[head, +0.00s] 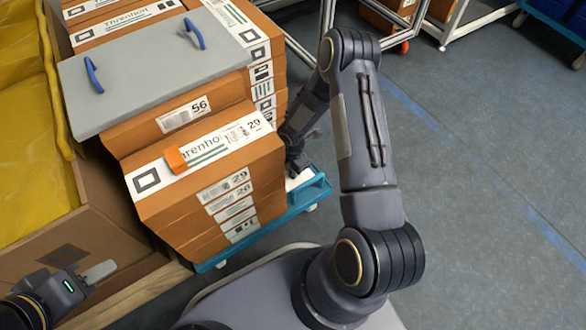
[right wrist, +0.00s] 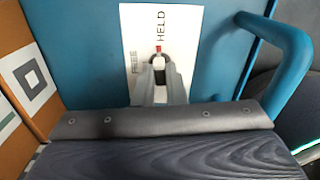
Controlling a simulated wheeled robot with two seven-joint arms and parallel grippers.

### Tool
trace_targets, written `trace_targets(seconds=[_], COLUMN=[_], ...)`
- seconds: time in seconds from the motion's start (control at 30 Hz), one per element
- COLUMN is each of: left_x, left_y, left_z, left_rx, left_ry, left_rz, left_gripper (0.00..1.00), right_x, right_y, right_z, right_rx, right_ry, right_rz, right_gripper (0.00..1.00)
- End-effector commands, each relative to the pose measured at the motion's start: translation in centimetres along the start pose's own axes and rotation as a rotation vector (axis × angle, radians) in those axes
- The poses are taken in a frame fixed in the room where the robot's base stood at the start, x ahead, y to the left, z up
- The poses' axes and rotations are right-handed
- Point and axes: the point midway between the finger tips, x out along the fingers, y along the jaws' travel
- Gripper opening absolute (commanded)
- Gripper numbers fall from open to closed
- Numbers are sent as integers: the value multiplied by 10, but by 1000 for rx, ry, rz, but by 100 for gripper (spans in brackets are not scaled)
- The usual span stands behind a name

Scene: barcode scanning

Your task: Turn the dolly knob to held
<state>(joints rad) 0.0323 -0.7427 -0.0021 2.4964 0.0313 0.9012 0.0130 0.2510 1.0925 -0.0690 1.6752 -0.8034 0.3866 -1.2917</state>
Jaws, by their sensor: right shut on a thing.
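The blue dolly (head: 310,196) stands under the stacked boxes in the head view. In the right wrist view its blue panel (right wrist: 85,60) carries a white label (right wrist: 185,25) printed FREE and HELD. A small dark knob (right wrist: 159,62) with a red mark sits on the label; the red mark lies just below the word HELD. My right gripper (right wrist: 160,78) is shut on the knob, with its fingers covering most of it. In the head view the right gripper (head: 297,160) is partly hidden beside the boxes. My left gripper (head: 98,272) is at the lower left, away from the dolly, its opening unclear.
Orange-brown boxes (head: 245,200) are stacked on the dolly, with a grey lid (head: 155,65) with blue handles on top. A blue handle bar (right wrist: 285,50) curves out right of the label. A bin with yellow contents (head: 30,130) stands left. The floor at right is clear.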

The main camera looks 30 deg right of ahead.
Motion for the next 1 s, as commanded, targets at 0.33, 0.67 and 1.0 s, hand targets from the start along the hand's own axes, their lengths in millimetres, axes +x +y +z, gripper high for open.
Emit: trace_targets(seconds=[0.33,0.67,1.0], left_x=[2,2,2], left_y=[-1,-1,-1], left_z=[1,1,1], left_rx=[0,0,0], left_ry=[0,0,0], left_rz=[0,0,0], left_gripper=[36,36,36], right_x=[0,0,0], right_y=[0,0,0], right_z=[0,0,0], right_rx=[116,132,131], right_ry=[0,1,0], right_rz=[0,0,0], right_gripper=[0,0,33])
